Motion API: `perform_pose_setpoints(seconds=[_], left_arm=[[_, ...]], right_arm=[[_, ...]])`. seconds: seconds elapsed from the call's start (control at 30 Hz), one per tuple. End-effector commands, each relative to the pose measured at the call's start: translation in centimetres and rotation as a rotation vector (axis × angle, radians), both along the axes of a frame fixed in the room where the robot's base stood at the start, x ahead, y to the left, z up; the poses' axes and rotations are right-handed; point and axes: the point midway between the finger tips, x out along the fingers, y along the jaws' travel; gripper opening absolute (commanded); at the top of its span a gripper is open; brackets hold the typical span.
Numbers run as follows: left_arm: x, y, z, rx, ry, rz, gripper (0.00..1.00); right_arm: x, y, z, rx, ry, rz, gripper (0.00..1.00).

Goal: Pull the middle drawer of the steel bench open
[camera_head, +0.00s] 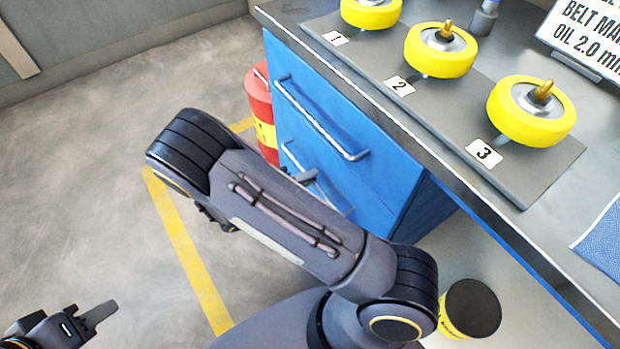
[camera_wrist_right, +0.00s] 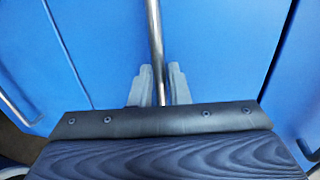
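The steel bench has a blue drawer front (camera_head: 350,165) with bar handles. The top handle (camera_head: 322,122) is clear of my arms. My right gripper (camera_head: 301,177) is at the handle below it, the middle drawer handle (camera_head: 289,153). In the right wrist view, the bar handle (camera_wrist_right: 155,35) runs between the two grey fingers of my right gripper (camera_wrist_right: 160,85). The fingers sit close on both sides of the bar and look shut on it. The middle drawer front (camera_wrist_right: 210,45) looks flush with its neighbours. My left gripper (camera_head: 95,318) is low at the left, far from the bench; its finger gap is unclear.
On the bench top are yellow wheels (camera_head: 440,50) on a numbered plate, a sign (camera_head: 590,30) and a blue cloth (camera_head: 603,240). A red drum (camera_head: 261,110) stands beside the bench. A yellow-and-black can (camera_head: 470,308) is below. The floor at left is clear.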

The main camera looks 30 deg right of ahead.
Motion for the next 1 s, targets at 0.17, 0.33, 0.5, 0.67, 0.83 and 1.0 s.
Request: perform_pose_setpoints(seconds=[0.17, 0.33, 0.5, 0.67, 0.83, 1.0], left_arm=[[0.00, 0.00, -0.18, 0.000, 0.000, 0.000, 0.36], [0.00, 0.00, -0.16, 0.000, 0.000, 0.000, 0.36], [-0.01, -0.01, -0.17, 0.000, 0.000, 0.000, 0.36], [-0.01, -0.01, -0.17, 0.000, 0.000, 0.000, 0.36], [0.00, 0.00, -0.13, 0.000, 0.000, 0.000, 0.36], [-0.01, 0.00, 0.25, 0.000, 0.000, 0.000, 0.36]], right_arm=[[0.03, -0.89, -0.19, 0.001, 0.001, 0.000, 0.15], [0.04, -0.90, -0.17, 0.001, 0.001, 0.000, 0.15], [0.04, -0.88, -0.16, 0.001, 0.000, 0.000, 0.00], [0.04, -0.87, -0.17, 0.002, 0.000, 0.000, 0.00], [0.03, -0.80, -0.17, 0.002, 0.000, 0.000, 0.00], [0.01, -0.07, -0.09, 0.004, -0.001, 0.000, 0.00]])
